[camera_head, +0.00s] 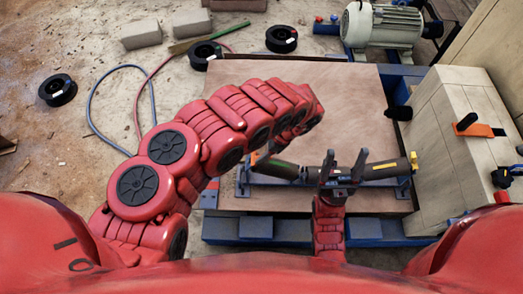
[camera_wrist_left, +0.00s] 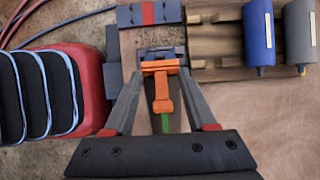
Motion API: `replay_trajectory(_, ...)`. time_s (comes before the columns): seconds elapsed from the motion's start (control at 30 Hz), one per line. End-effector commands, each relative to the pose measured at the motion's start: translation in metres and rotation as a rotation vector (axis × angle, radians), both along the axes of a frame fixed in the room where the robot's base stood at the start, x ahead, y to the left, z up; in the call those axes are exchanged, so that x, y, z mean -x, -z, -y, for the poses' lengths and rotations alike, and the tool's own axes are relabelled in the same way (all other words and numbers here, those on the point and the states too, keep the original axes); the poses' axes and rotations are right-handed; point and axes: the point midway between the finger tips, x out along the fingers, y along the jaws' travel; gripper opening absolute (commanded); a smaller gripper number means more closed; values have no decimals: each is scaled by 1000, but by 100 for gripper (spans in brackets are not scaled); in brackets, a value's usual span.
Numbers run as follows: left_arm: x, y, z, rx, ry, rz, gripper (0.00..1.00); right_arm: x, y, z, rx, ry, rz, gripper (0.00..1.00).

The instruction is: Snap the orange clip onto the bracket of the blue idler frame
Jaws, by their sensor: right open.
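In the head view, the blue idler frame (camera_head: 244,180) lies across the wooden board and carries a dark roller (camera_head: 385,170). My left arm curves over the frame's left part, hiding its gripper. My right gripper (camera_head: 344,164) is open, with its fingers pointing up around the middle of the roller line; contact is unclear.
A pale block (camera_head: 440,150) with an orange-handled tool (camera_head: 472,126) stands to the right. An electric motor (camera_head: 383,24) is at the back. Black spools (camera_head: 58,90) and hoses (camera_head: 90,100) lie on the dirt floor. The wooden board (camera_head: 345,85) is clear behind the frame.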

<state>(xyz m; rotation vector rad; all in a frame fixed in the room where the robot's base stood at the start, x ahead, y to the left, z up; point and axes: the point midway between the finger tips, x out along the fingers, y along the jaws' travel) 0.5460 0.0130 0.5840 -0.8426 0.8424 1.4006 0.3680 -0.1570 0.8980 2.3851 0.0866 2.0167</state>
Motion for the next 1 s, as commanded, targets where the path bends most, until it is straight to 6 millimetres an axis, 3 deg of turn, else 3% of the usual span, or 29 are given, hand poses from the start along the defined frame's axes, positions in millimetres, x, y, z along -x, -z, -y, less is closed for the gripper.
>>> replay_trajectory(0.33,0,-1,1,0,0,0,66,0,0,0,0,0,0,66)
replay_trajectory(0.47,-1,-11,6,-1,2,1,66,0,-1,0,0,0,0,66)
replay_trajectory(1.0,0,-125,67,1,1,2,66,0,-7,0,0,0,0,66)
